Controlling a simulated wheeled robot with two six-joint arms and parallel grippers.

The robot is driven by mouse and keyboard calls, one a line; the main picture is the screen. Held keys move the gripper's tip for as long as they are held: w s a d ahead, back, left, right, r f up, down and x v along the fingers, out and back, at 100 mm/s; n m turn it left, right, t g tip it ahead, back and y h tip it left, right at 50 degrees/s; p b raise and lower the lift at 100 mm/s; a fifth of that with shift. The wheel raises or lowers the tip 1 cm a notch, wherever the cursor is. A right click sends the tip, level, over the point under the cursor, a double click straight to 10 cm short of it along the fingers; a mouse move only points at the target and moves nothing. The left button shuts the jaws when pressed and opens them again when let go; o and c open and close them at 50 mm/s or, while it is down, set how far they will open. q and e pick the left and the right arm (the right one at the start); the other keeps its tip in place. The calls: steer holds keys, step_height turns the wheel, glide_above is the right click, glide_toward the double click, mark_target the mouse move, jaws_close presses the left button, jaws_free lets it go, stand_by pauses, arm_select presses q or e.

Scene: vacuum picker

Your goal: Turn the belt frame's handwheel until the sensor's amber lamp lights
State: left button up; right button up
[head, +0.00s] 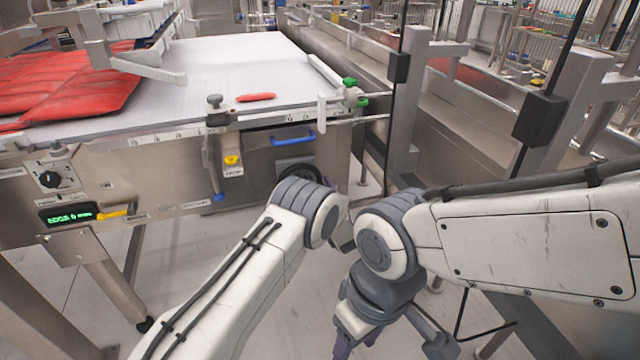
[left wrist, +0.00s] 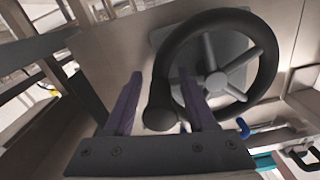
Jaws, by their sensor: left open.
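The handwheel (left wrist: 272,62) fills the upper right of the left wrist view, a dark rim with grey spokes. Its dark knob (left wrist: 160,112) shows between the two purple fingers of my open left gripper (left wrist: 160,78); I cannot tell if they touch it. In the head view the handwheel (head: 299,168) is mostly hidden behind my left arm, as is the left gripper. My right gripper (head: 354,345) hangs at the bottom edge, partly cut off. The belt frame (head: 185,175) carries a green-lit display (head: 70,214). I cannot make out a lit amber lamp.
A red padded item (head: 75,80) and a small red piece (head: 256,97) lie on the white belt (head: 225,65). A blue handle (head: 293,139), a yellow-marked box (head: 232,160) and a black knob (head: 50,179) are on the frame's side. Posts (head: 405,100) stand right of it.

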arm_select(q)
jaws_close()
stand_by(1.4)
